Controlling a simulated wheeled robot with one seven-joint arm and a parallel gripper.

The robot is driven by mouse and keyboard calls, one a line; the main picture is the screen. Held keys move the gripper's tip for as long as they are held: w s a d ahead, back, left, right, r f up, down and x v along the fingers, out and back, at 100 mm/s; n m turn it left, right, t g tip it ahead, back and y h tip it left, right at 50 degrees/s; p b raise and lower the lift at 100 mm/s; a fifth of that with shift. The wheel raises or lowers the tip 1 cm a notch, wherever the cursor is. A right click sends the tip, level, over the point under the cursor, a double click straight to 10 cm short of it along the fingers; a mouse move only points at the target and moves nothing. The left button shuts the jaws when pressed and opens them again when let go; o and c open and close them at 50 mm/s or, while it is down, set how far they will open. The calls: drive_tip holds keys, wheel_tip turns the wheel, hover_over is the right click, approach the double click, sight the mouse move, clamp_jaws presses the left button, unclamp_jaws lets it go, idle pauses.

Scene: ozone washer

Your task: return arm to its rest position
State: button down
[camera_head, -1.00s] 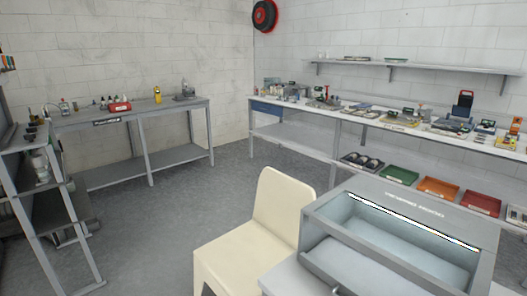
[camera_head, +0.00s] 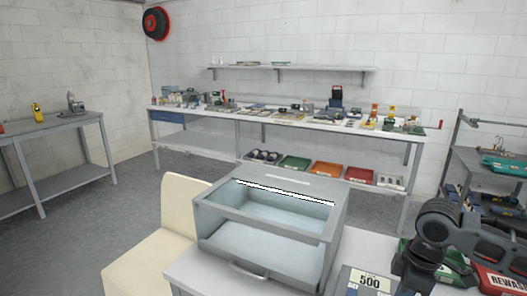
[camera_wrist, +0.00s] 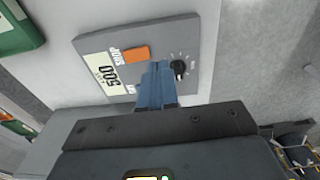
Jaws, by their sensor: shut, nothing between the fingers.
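My arm (camera_head: 465,228) shows dark and bent at the lower right of the head view, over the right part of the near table. My gripper (camera_wrist: 157,72) shows in the wrist view with its two blue fingers shut together and nothing between them. The fingers appear in front of a grey control panel (camera_wrist: 195,42) with an orange switch (camera_wrist: 136,54), a black knob (camera_wrist: 179,67) and a "500" label (camera_wrist: 107,76). I cannot tell the gap between fingertips and panel. The label also shows in the head view (camera_head: 370,281).
A grey box (camera_head: 220,216) with a light strip and front handle stands on the near table left of my arm. A red "REWASH" bin (camera_head: 497,283) lies close right of the arm. A cream chair (camera_head: 182,205) is left. A long bench (camera_head: 230,114) lines the back wall.

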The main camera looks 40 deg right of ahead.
drive_tip(key=w+a+r+t+y, duration=0.1)
drive_tip(key=w+a+r+t, duration=0.25)
drive_tip(key=w+a, duration=0.5)
drive_tip(key=w+a+r+t+y, duration=0.1)
drive_tip(key=w+a+r+t, duration=0.35)
drive_tip(key=w, duration=0.65)
drive_tip(key=w+a+r+m+t+y, duration=0.15)
drive_tip(key=w+a+r+t, duration=0.25)
drive_tip(key=a+r, duration=0.45)
drive_tip(key=w+a+r+m+t+y, duration=0.1)
drive_tip(key=w+a+r+m+t, duration=0.3)
drive_tip(key=a, duration=0.7)
drive_tip(key=s+a+f+m+h, duration=0.25)
drive_tip(key=s+f, duration=0.35)
drive_tip(key=s, duration=0.4)
drive_tip(key=s+a+f+m+h, duration=0.25)
drive_tip(key=s+f, duration=0.35)
drive_tip(key=s, duration=0.5)
drive_tip(key=s+d+n+g, duration=0.1)
drive_tip(key=s+d+n, duration=0.1)
drive_tip(key=s, duration=0.8)
drive_tip(key=s+d+f+n+g+b, duration=0.1)
drive_tip(key=s+d+n, duration=0.2)
drive_tip(key=s, duration=0.6)
drive_tip(key=shift+s+d+n, duration=0.35)
drive_tip(key=shift+s+d, duration=0.05)
drive_tip(key=shift+d, duration=0.5)
